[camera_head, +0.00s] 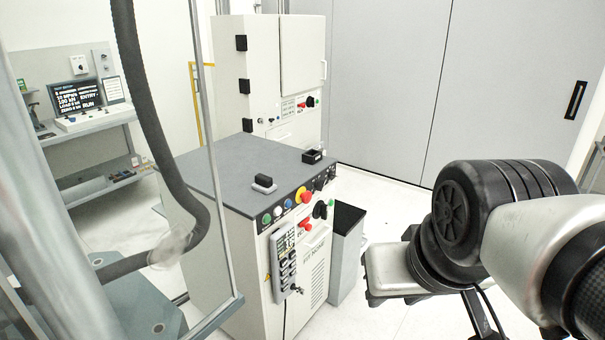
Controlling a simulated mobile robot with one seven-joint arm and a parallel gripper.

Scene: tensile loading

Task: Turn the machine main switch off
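The grey machine cabinet (240,250) stands in the middle, with controls along the top of its front. A red emergency-stop button (303,195) sits on its sloped panel. Below it are a red switch (305,224) and a black rotary knob (320,210). The tall cabinet (262,70) behind carries another red and black rotary switch (309,102). No readable label shows which is the main switch, and the switch positions are too small to read. My arm enters at right, apart from both cabinets. My gripper's end is partly cut off at the bottom edge; its fingers are unclear.
A remote pendant (284,262) hangs on the cabinet front. A dark-topped grey bin (345,250) stands to its right. A metal frame and thick cable (165,160) cross the left foreground. A desk with a screen (75,95) is at far left. Floor before the grey doors is clear.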

